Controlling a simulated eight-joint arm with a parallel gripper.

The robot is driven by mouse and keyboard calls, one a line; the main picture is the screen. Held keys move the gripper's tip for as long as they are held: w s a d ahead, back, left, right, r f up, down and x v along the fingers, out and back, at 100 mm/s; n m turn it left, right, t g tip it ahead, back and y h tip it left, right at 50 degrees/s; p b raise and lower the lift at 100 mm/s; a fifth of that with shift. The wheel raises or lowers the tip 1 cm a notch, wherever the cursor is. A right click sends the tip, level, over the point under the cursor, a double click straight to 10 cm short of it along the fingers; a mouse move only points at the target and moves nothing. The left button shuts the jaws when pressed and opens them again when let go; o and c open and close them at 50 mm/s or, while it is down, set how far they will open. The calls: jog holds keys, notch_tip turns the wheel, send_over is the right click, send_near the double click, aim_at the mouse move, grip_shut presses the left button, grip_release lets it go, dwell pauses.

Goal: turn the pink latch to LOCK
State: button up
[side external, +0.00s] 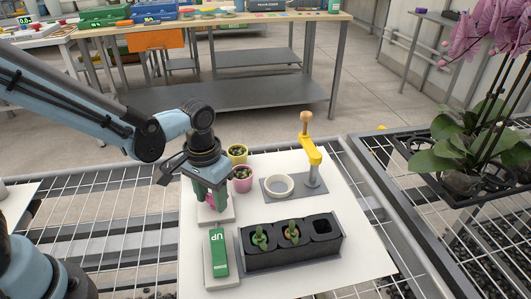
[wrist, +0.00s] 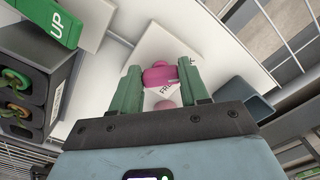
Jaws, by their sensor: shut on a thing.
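The pink latch (side external: 210,203) sits on a pale plate on the white board, at the board's left side, mostly hidden by my gripper. In the wrist view the pink latch (wrist: 160,76) lies between the green fingers, with a rounded pink part (wrist: 166,104) nearer to me. Dark lettering on the plate beside it is partly covered, so I cannot read all of it. My gripper (wrist: 161,72) is shut on the pink latch, pointing down at it. It also shows from the side (side external: 208,196).
A green rocker marked UP (side external: 219,252) stands just in front. A black planter (side external: 290,246) with seedlings is to its right. Yellow (side external: 237,155) and pink (side external: 242,182) pots stand close behind my gripper. A white ring (side external: 279,193) and yellow lever (side external: 311,150) are farther right.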

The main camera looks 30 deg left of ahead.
aim_at(211, 199)
jog(key=o, duration=1.1)
jog(key=shift+c, duration=0.2)
jog(key=shift+r, duration=0.15)
notch_tip(211, 199, up, 12)
jog(key=s+a+f+t, duration=0.1)
jog(key=s+a+t, duration=0.3)
jog(key=a+t, duration=0.3)
jog(key=shift+s+a, duration=0.4)
jog(key=shift+a, duration=0.15)
